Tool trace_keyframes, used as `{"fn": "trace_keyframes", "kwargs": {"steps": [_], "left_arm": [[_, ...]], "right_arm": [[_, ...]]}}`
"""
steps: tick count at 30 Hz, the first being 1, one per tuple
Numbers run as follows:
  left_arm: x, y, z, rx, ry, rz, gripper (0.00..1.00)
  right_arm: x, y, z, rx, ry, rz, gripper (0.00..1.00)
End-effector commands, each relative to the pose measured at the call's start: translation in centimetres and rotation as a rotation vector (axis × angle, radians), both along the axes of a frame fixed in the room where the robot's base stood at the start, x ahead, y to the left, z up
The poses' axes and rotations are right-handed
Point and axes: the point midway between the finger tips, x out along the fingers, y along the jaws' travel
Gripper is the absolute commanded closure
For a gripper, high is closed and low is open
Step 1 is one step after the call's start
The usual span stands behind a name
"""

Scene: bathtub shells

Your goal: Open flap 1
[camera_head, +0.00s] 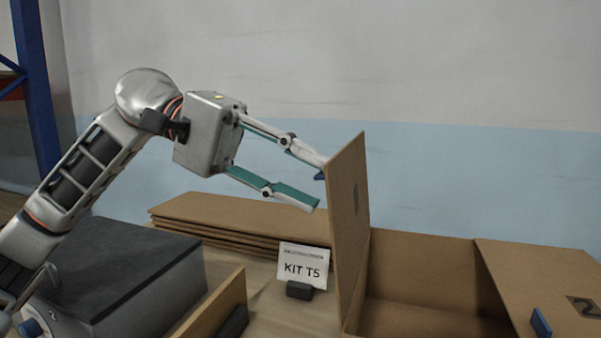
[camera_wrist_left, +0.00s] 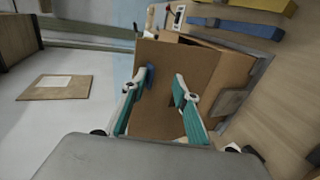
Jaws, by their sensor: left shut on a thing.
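Flap 1 (camera_head: 348,225) is the left flap of the open cardboard box (camera_head: 425,260). It stands nearly upright, with a dark mark on its right-hand face too oblique to read. A small blue tab (camera_head: 320,176) is on its left-hand face. My left gripper (camera_head: 320,187) is at this tab, shut on it, its fingers still well apart in the picture. In the left wrist view the flap (camera_wrist_left: 178,85) fills the space ahead, and the blue tab (camera_wrist_left: 150,76) shows by the left finger. My right gripper is out of view.
Flap 2 (camera_head: 555,285), with its own blue tab, lies at the right of the box. A grey case (camera_head: 110,270) stands at the left.

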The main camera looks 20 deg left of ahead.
Motion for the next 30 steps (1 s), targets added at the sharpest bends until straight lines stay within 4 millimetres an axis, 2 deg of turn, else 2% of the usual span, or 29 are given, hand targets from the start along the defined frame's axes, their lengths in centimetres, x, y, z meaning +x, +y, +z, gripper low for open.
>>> {"fn": "trace_keyframes", "kwargs": {"steps": [1, 8, 11, 24, 30], "left_arm": [[0.0, -0.1, -0.8, 0.011, 0.014, -0.006, 0.80], [-0.1, 0.0, -0.6, 0.010, 0.014, -0.005, 0.80], [0.0, 0.8, -0.3, 0.009, 0.014, -0.002, 0.80], [-0.1, 8.6, 3.2, 0.000, 0.003, 0.002, 0.80], [-0.1, 10.7, 4.1, 0.001, 0.002, 0.000, 0.80]], "right_arm": [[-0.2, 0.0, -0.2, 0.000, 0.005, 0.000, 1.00], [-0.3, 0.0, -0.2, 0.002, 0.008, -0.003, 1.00], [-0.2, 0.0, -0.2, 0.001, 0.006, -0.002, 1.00], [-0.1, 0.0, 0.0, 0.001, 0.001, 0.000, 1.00], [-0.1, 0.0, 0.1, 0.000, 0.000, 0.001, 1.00]]}}
